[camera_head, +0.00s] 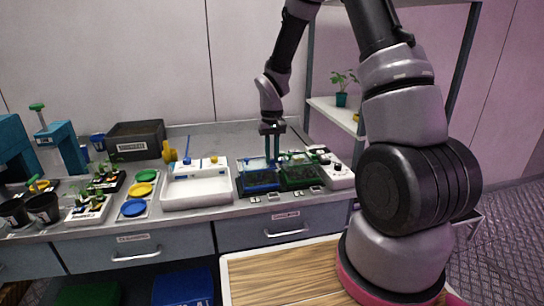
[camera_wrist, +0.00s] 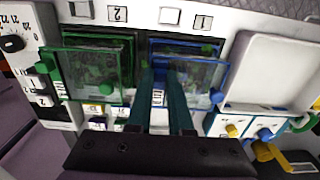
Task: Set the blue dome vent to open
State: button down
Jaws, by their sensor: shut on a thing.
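The blue dome, a clear cover with a blue frame, sits over a tray on the bench in the head view (camera_head: 261,181) and right of centre in the wrist view (camera_wrist: 209,76). My gripper (camera_head: 274,162) reaches down at its edge beside the green dome (camera_head: 298,174). In the wrist view my gripper (camera_wrist: 163,76) has its two dark green fingers close together at the blue dome's left part, shut on a small part there, apparently the blue dome vent. The fingers hide most of it, so its setting cannot be told.
The green dome (camera_wrist: 92,72) stands close on the left in the wrist view. A white tray (camera_head: 197,199) and a white control box with knobs (camera_head: 335,170) flank the domes in the head view. Yellow, green and blue discs (camera_head: 141,190) and potted plants lie farther left.

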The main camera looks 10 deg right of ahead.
jog(key=w, duration=0.3)
jog(key=shift+w, duration=0.4)
jog(key=c, duration=0.8)
grip_release()
jog(key=shift+r, duration=0.1)
notch_tip(320, 180, up, 11)
jog(key=shift+f, duration=0.2)
jog(key=shift+r, duration=0.1)
